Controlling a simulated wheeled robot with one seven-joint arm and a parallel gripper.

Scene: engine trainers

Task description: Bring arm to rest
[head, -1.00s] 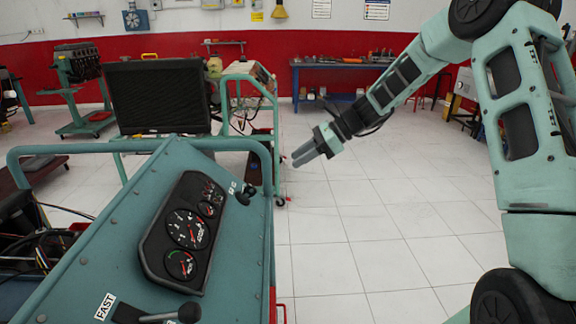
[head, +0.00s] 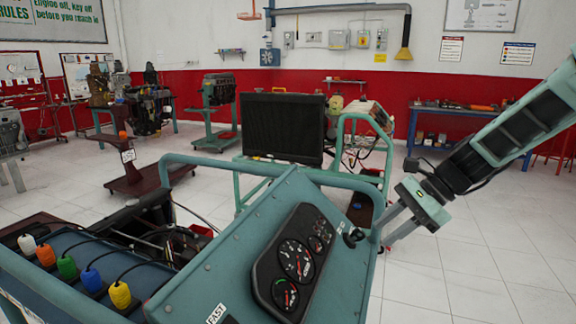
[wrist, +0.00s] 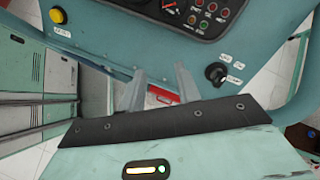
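My gripper (head: 388,232) is at the right in the head view, at the end of my arm (head: 500,135), which reaches in from the right edge. Its fingers point down and left, close to the right edge of the teal control panel (head: 235,255). In the wrist view the two fingers of my gripper (wrist: 160,72) stand apart with nothing between them. Beyond them are the panel's teal face, a key switch (wrist: 215,73) and a yellow button (wrist: 57,16). Whether the fingers touch the panel's frame cannot be told.
The panel carries a black gauge cluster (head: 297,260) and a tube guard rail (head: 215,160). Several coloured caps (head: 67,267) sit at lower left. A black radiator (head: 283,128) on a teal stand is behind. A blue bench (head: 430,115) stands back right. White floor at right is open.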

